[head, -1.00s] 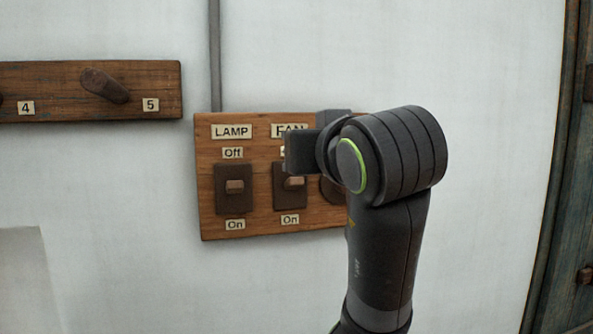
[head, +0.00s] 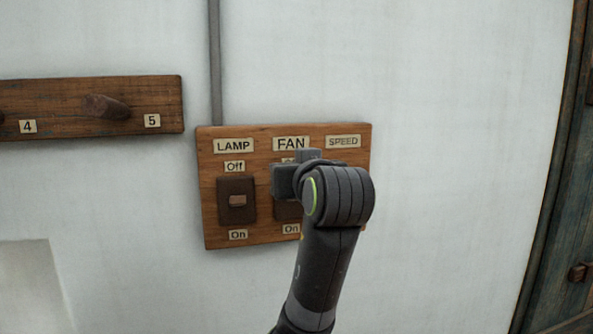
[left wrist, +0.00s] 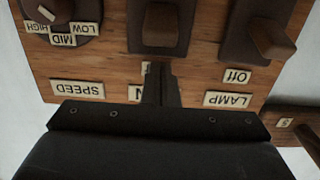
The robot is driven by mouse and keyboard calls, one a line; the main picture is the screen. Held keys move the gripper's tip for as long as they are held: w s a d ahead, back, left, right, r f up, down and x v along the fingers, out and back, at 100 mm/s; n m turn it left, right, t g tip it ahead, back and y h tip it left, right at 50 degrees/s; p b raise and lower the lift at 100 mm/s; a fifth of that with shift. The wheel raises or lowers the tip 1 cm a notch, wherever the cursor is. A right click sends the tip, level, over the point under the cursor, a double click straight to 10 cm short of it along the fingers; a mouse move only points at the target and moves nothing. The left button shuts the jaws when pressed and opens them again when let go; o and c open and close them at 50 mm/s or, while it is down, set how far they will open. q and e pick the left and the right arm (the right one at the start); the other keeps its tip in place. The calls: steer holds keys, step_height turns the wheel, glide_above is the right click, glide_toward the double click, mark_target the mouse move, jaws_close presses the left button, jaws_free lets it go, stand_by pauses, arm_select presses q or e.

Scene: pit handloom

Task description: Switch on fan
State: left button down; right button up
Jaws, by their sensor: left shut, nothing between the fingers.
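The fan switch is a dark plate (head: 287,211) under the FAN label (head: 291,144) on a wooden board. In the head view my left gripper (head: 285,180) covers its toggle and most of its plate. The left wrist view, upside down, shows the fan toggle (left wrist: 161,25) uncovered. My left gripper (left wrist: 157,72) is shut and empty, its fingertips over the fan's Off label, close to the switch plate. I cannot tell whether they touch it. An On label (head: 291,229) sits below the switch. My right gripper is not in view.
The lamp switch (head: 237,200) is left of the fan switch. A speed knob (left wrist: 60,15) is on its other side, mostly hidden in the head view. A pegboard (head: 65,106) hangs at left. The white wall (head: 450,150) is clear to the right.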

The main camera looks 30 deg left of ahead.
arm_select(q)
steer(key=shift+s+d+f+p, duration=0.2)
steer(key=shift+s+d+f, duration=0.1)
steer(key=shift+f, duration=0.3)
steer(key=shift+s+d+f+p, duration=0.15)
steer(key=shift+d+f, duration=0.15)
steer(key=shift+f, duration=0.25)
